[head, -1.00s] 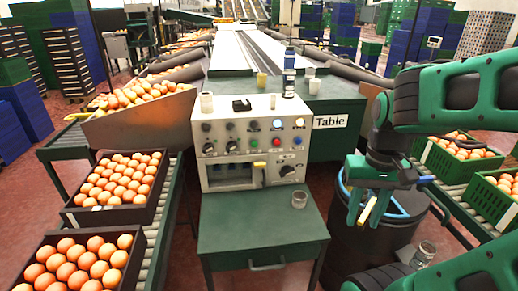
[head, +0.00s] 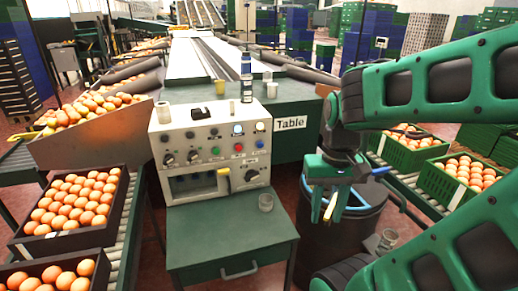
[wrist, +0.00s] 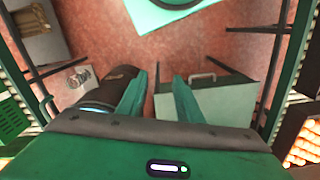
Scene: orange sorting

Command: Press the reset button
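A light grey control box (head: 185,140) stands on a green cabinet (head: 225,240), left of my gripper. Its sloped front has several coloured buttons and black knobs, including a green button (head: 215,151), a red button (head: 239,147), a blue button (head: 259,144) and a lit white one (head: 237,129). The small labels are too blurred to tell which button is reset. My gripper (head: 323,206) hangs pointing down over a black bin, right of the box and apart from it. In the wrist view my gripper (wrist: 158,95) has its fingers apart with nothing between them.
The black bin (head: 335,245) with a blue rim is below my gripper. Cups and a bottle (head: 246,85) stand behind the box. Crates of oranges (head: 75,205) line the left conveyor; green crates (head: 455,180) are at right.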

